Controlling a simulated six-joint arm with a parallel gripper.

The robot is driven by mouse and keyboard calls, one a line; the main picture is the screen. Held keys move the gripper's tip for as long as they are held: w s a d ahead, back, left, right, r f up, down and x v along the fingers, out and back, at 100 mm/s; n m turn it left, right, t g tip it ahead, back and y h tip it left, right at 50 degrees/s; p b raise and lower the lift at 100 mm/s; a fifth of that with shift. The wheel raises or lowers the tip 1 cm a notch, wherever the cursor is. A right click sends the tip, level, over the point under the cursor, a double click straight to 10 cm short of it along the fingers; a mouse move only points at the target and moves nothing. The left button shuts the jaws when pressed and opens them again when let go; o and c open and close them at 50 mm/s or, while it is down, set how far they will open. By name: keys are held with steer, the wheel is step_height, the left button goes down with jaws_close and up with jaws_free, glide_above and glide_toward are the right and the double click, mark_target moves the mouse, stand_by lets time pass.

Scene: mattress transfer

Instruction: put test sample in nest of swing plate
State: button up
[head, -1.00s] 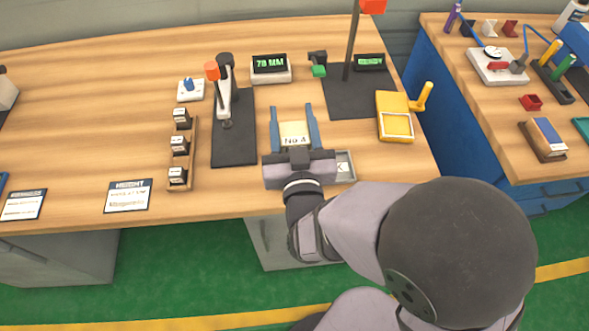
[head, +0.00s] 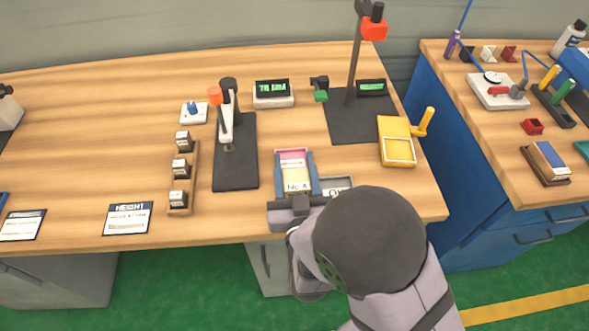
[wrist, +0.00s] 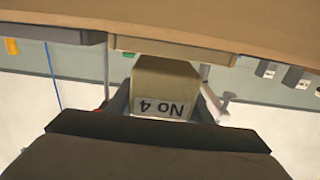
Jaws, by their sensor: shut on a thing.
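The test sample (head: 297,178), a cream block labelled No 4, is between the blue fingers of my gripper (head: 296,168), which is shut on it. A pink patch shows at its far end; I cannot tell whether it belongs to the sample. The sample's labelled face also shows in the wrist view (wrist: 162,88). The yellow swing plate (head: 395,127) lies at the right of the table. It has a square, framed nest and a raised handle. My gripper is left of the plate and nearer the front edge. I cannot tell how high the sample is.
A grey tray (head: 340,183), lettered OK, is right of my gripper, partly hidden. A stand (head: 352,80) on a dark base rises behind the plate. A lever device (head: 233,150) and a wooden rack (head: 182,208) are to the left. Bare tabletop lies between gripper and plate.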

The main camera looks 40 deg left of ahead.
mark_target(297, 191)
steer(key=shift+f, duration=1.05)
steer(key=shift+f, duration=0.1)
steer(key=shift+f, duration=0.1)
steer(key=o, duration=1)
steer(key=b+v, duration=0.1)
steer(key=v, duration=0.2)
steer(key=shift+s+d, duration=0.2)
steer(key=shift+s, duration=0.1)
steer(key=shift+o, duration=0.6)
steer(key=shift+s+d, duration=0.4)
steer(key=shift+d, duration=0.15)
